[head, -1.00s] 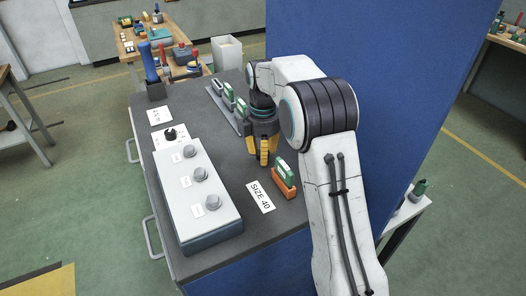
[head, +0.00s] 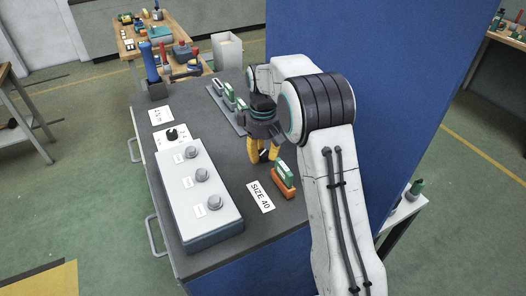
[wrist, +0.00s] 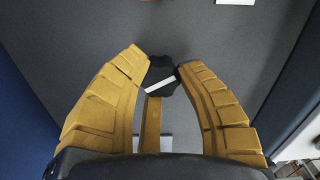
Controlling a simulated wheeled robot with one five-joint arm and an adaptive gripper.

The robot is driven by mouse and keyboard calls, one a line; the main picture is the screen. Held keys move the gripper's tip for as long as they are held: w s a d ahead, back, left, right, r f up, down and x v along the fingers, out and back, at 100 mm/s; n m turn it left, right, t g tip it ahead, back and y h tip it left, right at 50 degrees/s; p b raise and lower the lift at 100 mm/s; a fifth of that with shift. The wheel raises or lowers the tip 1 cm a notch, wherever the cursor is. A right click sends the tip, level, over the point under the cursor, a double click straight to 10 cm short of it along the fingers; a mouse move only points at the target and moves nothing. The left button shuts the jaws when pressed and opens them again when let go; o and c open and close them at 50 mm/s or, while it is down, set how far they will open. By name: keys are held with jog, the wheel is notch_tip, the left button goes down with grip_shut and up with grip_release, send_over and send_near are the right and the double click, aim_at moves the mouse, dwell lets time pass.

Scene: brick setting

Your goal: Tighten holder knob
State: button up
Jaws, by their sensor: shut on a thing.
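My gripper (head: 261,157) points down over the dark bench top, near its right side. In the wrist view its yellow fingers (wrist: 163,78) are closed around a black lobed knob (wrist: 158,70) with a white stripe across its top. The stripe lies tilted in the picture. In the head view only a little dark of the knob (head: 265,155) shows between the fingers. What the knob is mounted on is mostly hidden by the gripper. A green-and-white piece in an orange holder (head: 284,186) stands just to the right of the gripper.
A grey rack (head: 219,103) with green-and-white pieces stands behind. A blue partition (head: 400,90) rises close on the right.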

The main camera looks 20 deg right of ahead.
aim_at(263, 152)
jog(key=m, duration=0.5)
jog(key=shift+f+m+p, duration=0.1)
jog(key=shift+m+p, duration=0.2)
jog(key=m, duration=0.5)
jog(key=shift+m, duration=0.3)
jog(key=o, duration=1.2)
notch_tip(263, 152, up, 12)
